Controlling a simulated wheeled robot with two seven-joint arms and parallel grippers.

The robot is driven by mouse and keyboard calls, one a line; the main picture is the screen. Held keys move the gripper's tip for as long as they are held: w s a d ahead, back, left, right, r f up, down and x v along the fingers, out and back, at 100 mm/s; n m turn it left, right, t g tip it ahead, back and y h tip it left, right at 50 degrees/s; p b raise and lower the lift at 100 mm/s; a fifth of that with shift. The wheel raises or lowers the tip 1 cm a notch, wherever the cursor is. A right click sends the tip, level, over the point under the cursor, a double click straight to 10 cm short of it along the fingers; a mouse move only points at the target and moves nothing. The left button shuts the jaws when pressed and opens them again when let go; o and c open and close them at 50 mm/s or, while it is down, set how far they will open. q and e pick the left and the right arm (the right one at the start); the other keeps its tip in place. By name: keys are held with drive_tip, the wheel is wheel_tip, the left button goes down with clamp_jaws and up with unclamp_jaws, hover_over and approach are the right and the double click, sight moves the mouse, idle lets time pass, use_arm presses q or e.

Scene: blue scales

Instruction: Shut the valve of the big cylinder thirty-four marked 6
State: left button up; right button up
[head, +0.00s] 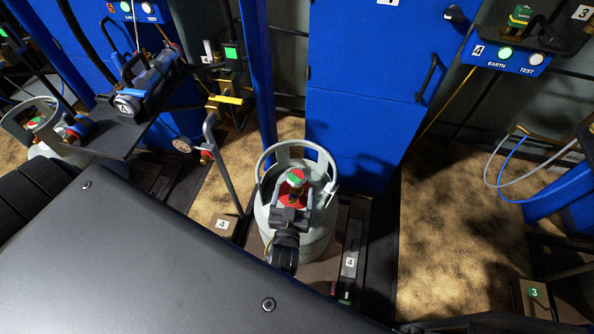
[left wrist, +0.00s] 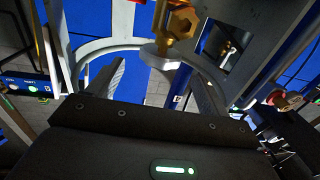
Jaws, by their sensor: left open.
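A big grey cylinder (head: 318,240) with an open round collar stands in the middle of the head view. I can read no 6 on it. Its valve top (head: 295,178), red with green and white, sits inside the collar. My left gripper (head: 291,207) is at the near side of the valve, its dark body hiding part of it. In the left wrist view, the left gripper's two grey fingers (left wrist: 160,85) stand apart and open. A brass valve body (left wrist: 182,20) and the grey collar (left wrist: 100,45) lie beyond them. Contact cannot be told. My right gripper is not in view.
Another grey cylinder (head: 45,146) stands at the left behind a dark shelf holding a blue filling head (head: 150,80). A gauge pipe (head: 208,150) and a blue post (head: 258,80) rise near the big cylinder. A blue cabinet (head: 365,100) stands behind. Sandy floor (head: 450,220) at the right is clear.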

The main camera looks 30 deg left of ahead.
sight(297, 172)
use_arm(q)
drive_tip(key=x, duration=0.6)
drive_tip(key=shift+w, duration=0.15)
drive_tip(key=shift+x, duration=0.85)
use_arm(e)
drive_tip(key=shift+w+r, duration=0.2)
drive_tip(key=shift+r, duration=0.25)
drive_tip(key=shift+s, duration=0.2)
